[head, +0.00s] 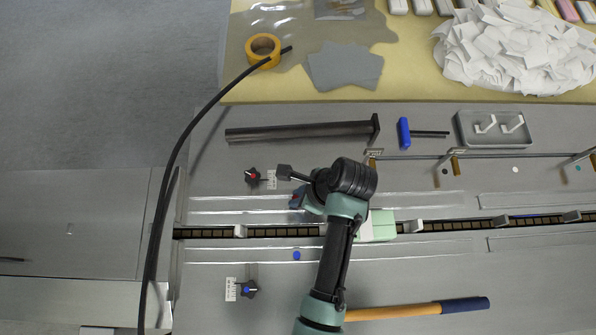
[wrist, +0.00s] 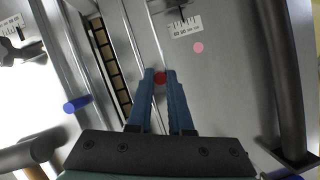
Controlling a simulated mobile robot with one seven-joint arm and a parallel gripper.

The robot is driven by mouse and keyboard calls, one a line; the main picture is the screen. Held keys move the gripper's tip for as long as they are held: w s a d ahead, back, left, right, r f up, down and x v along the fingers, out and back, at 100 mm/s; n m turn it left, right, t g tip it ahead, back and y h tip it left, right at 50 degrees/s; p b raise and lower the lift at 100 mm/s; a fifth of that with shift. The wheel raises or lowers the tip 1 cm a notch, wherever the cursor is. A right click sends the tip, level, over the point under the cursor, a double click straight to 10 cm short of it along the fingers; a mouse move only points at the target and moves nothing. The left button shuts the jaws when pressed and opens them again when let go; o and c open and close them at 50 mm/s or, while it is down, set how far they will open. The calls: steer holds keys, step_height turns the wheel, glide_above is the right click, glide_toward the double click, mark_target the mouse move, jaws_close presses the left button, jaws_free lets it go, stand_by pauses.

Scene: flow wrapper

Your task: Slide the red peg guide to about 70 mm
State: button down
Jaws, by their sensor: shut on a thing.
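The red peg (wrist: 160,78) stands between my gripper's fingertips (wrist: 160,88) in the wrist view, and the blue fingers are shut on it. In the head view the gripper (head: 297,198) is above the conveyor channel, with a little red of the peg showing; the wrist hides most of it. The guide's thin metal rail (head: 235,200) runs along the channel's far side.
A pale green pack (head: 379,227) sits on the conveyor. A dark bar (head: 300,132), a grey tray (head: 495,143) and a blue-and-orange handle (head: 440,307) lie around.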

steer(key=shift+s+r+p, duration=0.1)
steer(key=shift+r+p, duration=0.05)
steer(key=shift+p, duration=0.2)
steer(key=shift+s+p, duration=0.15)
steer(key=shift+p, duration=0.3)
steer(key=shift+s+p, duration=0.2)
steer(key=shift+p, duration=0.2)
steer(key=c, duration=0.8)
jaws_free()
steer(key=v, duration=1.2)
steer(key=shift+s+d+r, duration=0.15)
steer(key=shift+d+r, duration=0.1)
steer(key=shift+d, duration=0.05)
